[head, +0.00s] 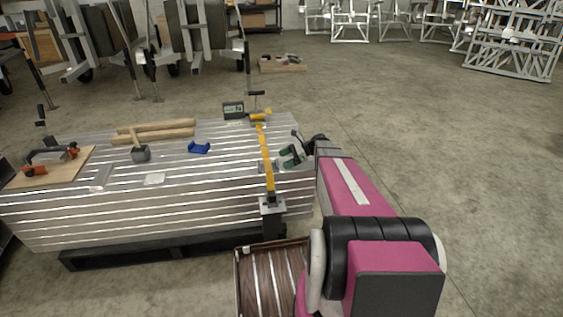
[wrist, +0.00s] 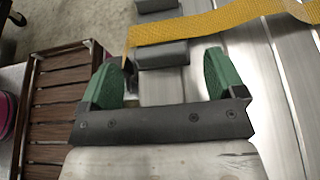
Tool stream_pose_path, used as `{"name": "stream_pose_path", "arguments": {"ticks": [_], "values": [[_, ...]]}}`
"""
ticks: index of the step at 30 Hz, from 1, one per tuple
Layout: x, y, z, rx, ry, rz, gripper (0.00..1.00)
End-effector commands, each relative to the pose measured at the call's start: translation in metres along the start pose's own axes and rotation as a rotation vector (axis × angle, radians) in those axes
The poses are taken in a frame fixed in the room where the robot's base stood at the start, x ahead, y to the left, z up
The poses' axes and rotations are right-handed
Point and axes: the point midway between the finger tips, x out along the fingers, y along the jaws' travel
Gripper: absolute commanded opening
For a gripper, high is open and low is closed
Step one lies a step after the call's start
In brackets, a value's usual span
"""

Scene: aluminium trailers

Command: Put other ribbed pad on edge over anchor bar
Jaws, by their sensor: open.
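My gripper (wrist: 162,72) is open and empty, its green-faced fingers spread over the metal deck; in the head view it (head: 291,156) is right of the yellow strap (head: 266,160). In the wrist view a dark grey block (wrist: 162,55), probably a ribbed pad, lies just beyond and between the fingertips, beside the strap (wrist: 220,23). A similar block (wrist: 156,5) lies across the strap, cut by the frame edge. I cannot make out ribs on either. A grey bracket (head: 271,204), perhaps the anchor bar, is at the strap's near end.
The aluminium deck (head: 220,200) also carries a blue part (head: 199,148), a mallet (head: 140,152), wooden bars (head: 155,132), a green-screened device (head: 233,110) and a board with clamps (head: 50,165). A brown slatted crate (head: 270,283) stands at the near side.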

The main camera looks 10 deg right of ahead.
Motion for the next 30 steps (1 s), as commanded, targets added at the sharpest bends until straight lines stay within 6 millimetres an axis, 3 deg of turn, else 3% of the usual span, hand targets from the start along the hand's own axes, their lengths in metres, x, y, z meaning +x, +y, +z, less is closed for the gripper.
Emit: {"name": "stream_pose_path", "arguments": {"ticks": [9,18,23,26,30], "values": [[-0.065,-0.001,0.000,0.000,0.001,0.000,0.89],[-0.095,0.001,0.000,-0.002,0.002,0.001,0.89],[-0.078,0.019,0.004,-0.073,0.077,0.027,0.89],[-0.052,0.045,0.007,-0.192,0.192,0.075,0.89],[-0.015,0.095,0.010,-0.449,0.407,0.202,0.89]]}}
